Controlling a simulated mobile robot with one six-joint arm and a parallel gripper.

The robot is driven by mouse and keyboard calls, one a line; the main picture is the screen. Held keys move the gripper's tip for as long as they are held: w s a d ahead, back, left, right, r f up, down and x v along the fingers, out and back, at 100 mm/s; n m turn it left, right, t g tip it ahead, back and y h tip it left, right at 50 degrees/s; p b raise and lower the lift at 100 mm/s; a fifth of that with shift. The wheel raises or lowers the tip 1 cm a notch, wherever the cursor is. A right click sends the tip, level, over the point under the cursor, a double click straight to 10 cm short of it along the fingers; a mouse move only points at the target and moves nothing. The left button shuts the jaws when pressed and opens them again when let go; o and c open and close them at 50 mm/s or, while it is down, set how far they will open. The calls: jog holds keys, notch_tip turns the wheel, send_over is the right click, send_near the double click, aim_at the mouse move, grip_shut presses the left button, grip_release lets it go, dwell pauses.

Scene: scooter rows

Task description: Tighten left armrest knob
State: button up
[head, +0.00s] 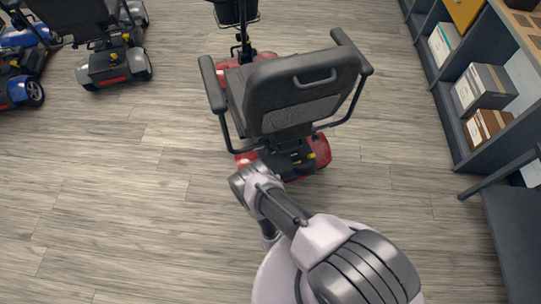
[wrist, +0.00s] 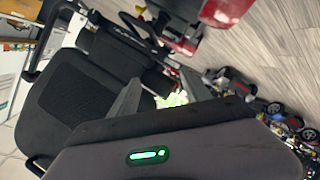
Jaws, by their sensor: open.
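The red scooter (head: 325,150) stands ahead with its black seat (head: 300,90) seen from behind. Its left armrest (head: 212,85) sticks out on the left side of the seat, with a support bar running down to the seat's base. I cannot make out the armrest knob in either view. My gripper (wrist: 160,76) is open in the wrist view, with its two grey fingers apart and nothing held between them. The seat (wrist: 80,100) fills the left of that tilted view, apart from the fingers. In the head view my arm reaches low behind the scooter and the fingers are hidden.
The right armrest (head: 352,52) is on the seat's other side. Shelves with boxes (head: 482,85) line the right, with a dark bench (head: 515,230) nearer me. Other scooters (head: 112,65) stand at the upper left. The wooden floor (head: 110,210) is clear at left.

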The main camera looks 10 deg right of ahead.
aim_at(270, 153)
jog(key=b+x, duration=0.2)
jog(key=x, duration=0.3)
jog(key=b+x, duration=0.2)
jog(key=x, duration=0.3)
jog(key=b+x, duration=0.2)
jog(key=x, duration=0.3)
jog(key=shift+w+d+f+b, duration=0.25)
jog(key=shift+d+f+b, duration=0.05)
jog(key=shift+f, duration=0.1)
jog(key=shift+w, duration=0.6)
jog(key=shift+r, duration=0.1)
grip_shut()
